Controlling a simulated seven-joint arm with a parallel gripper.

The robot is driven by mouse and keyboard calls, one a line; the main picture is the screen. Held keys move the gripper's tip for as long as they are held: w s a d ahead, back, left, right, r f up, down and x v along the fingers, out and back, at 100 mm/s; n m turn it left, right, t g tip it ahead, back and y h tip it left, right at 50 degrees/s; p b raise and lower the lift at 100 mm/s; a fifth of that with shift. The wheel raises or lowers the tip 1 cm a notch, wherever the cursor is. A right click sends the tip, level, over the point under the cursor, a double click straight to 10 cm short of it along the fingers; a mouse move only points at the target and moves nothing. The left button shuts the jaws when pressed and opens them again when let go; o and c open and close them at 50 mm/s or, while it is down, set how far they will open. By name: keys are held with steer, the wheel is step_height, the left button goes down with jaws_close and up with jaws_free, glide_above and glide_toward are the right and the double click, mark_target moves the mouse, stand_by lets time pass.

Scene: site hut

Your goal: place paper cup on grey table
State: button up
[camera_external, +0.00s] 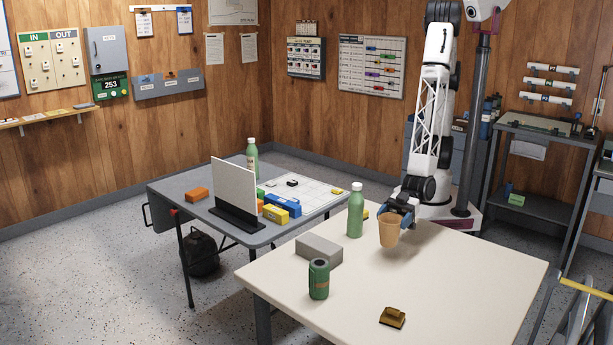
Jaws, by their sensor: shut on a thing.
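The tan paper cup (389,231) is upright at the far right part of the cream table, by my gripper (398,212). My gripper is shut on the cup, near its rim; the fingertips are partly hidden behind it. The cup seems to hang slightly above the cream table, but I cannot tell the gap for certain. The grey table (185,185) stands to the left, behind the cream table, well apart from the cup.
On the cream table (455,275) stand a green bottle (355,212), a grey block (319,249), a green can (318,280) and a brown-yellow object (392,317). The grey table carries a white upright panel (234,190), another green bottle (252,158), coloured blocks (282,205) and a white sheet (311,191).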

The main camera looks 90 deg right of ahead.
steer(key=w+d+r+m+t+h, duration=0.15)
steer(key=w+r, duration=0.25)
steer(key=w, duration=0.7)
steer(key=w+d+r+m+t+h, duration=0.1)
steer(key=w+r+m+h, duration=0.3)
steer(key=w, duration=0.7)
steer(key=w+d+r+t+h, duration=0.15)
steer(key=w+r, duration=0.35)
steer(key=w, duration=0.6)
steer(key=w+d+f+m+h, duration=0.1)
steer(key=w+d+f, duration=0.2)
steer(key=d+f, duration=0.4)
steer(key=w+d+f+m+h, duration=0.1)
steer(key=w+d+f+m, duration=0.3)
steer(key=d, duration=0.6)
steer(key=w+d+r+m+h, duration=0.1)
steer(key=w+d+h, duration=0.2)
steer(key=d, duration=1.1)
steer(key=w+d+r+m+g+h, duration=0.1)
steer(key=w+d+m+h, duration=0.1)
steer(key=w+d, duration=0.7)
steer(key=w+d+r+m+h, duration=0.1)
steer(key=w+d+h, duration=0.3)
steer(key=d, duration=1.5)
steer(key=shift+w+r+m+g, duration=0.15)
steer(key=shift+w+m+g, duration=0.25)
steer(key=shift+w, duration=0.8)
step_height(320, 180, down, 6)
steer(key=shift+f, duration=0.2)
